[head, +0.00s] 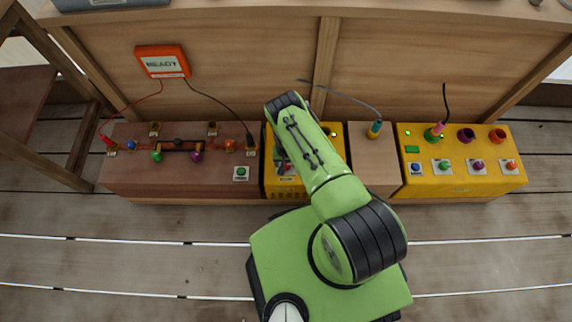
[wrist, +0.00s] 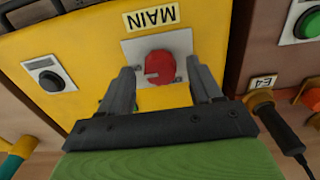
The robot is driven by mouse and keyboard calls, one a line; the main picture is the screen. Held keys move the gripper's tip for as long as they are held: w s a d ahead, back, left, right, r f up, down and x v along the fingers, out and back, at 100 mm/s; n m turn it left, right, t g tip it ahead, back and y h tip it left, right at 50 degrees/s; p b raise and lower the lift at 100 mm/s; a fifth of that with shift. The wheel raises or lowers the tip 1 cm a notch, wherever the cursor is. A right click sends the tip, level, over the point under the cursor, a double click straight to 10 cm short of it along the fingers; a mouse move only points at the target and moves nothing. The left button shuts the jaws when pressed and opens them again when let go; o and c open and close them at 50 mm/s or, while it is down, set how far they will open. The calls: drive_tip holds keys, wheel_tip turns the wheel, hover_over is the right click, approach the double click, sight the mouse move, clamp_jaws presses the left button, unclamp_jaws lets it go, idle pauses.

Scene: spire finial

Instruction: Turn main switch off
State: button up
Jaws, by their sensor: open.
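The main switch (wrist: 158,67) is a round red knob on a pale square plate, on a yellow box (wrist: 98,45) with a label reading MAIN (wrist: 151,17), upside down in the wrist view. My gripper (wrist: 165,78) is open, with one dark finger on each side of the red knob. I cannot tell whether the fingers touch it.
A black button (wrist: 49,79) and a green button (wrist: 308,20) flank the switch. A black plug (wrist: 278,122) is close by at lower right. In the head view, a brown panel (head: 128,178) with a READY box (head: 162,62) stands left, a yellow panel (head: 440,180) right.

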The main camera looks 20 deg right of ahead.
drive_tip(key=shift+f, duration=0.25)
drive_tip(key=shift+c, duration=0.4)
drive_tip(key=c, duration=1)
drive_tip(key=shift+o, duration=0.2)
